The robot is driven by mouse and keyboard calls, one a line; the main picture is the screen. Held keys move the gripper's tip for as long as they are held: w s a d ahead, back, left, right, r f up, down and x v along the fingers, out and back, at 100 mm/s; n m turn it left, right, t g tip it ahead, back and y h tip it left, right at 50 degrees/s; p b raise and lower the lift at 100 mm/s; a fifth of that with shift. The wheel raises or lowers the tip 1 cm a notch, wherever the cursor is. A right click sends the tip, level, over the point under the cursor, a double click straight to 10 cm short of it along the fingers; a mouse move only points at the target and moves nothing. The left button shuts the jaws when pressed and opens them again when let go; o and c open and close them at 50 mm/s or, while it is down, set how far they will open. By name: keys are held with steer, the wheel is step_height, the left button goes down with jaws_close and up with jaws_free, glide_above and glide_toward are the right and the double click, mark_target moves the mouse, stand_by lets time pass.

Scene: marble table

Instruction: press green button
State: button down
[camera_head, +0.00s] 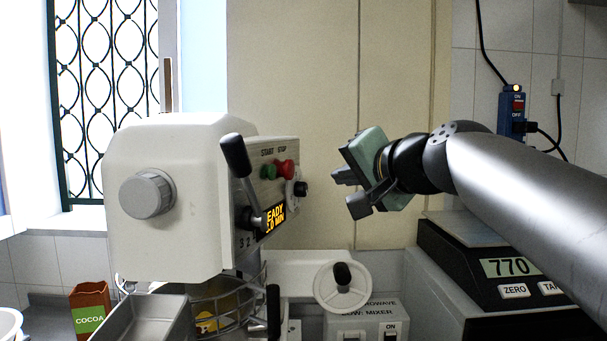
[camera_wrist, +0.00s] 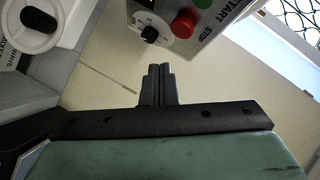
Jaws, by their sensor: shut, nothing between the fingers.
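The green button (camera_head: 268,172) is a round knob on the side panel of the white mixer (camera_head: 165,200), under the word START. In the wrist view only a sliver of the green button (camera_wrist: 203,3) shows at the top edge. The red button (camera_head: 285,169) sits beside it under STOP, and it shows whole in the wrist view (camera_wrist: 184,23). My gripper (camera_head: 338,178) is right of the panel, apart from both buttons, with its fingers pointing left. In the wrist view its fingers (camera_wrist: 158,72) are together and empty.
A black lever (camera_head: 236,155) stands up in front of the panel. A black knob (camera_head: 301,188) is below the buttons. A handwheel (camera_head: 343,288) and a switch box (camera_head: 365,320) are lower down. A scale (camera_head: 510,262) reading 770 sits at right under my arm.

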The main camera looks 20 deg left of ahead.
mark_target(272, 173)
steer(key=a+p, duration=0.5)
steer(key=a, duration=0.3)
steer(key=shift+a, duration=0.35)
steer(key=shift+a+p, duration=0.15)
steer(key=shift+p, duration=0.2)
stand_by(1.5)
steer(key=shift+a, duration=0.3)
steer(key=shift+w+a+p, duration=0.1)
steer(key=shift+a+p, duration=0.3)
steer(key=shift+p, duration=0.1)
stand_by(0.5)
stand_by(0.4)
steer(key=shift+d+b, duration=0.8)
steer(key=shift+b, duration=0.1)
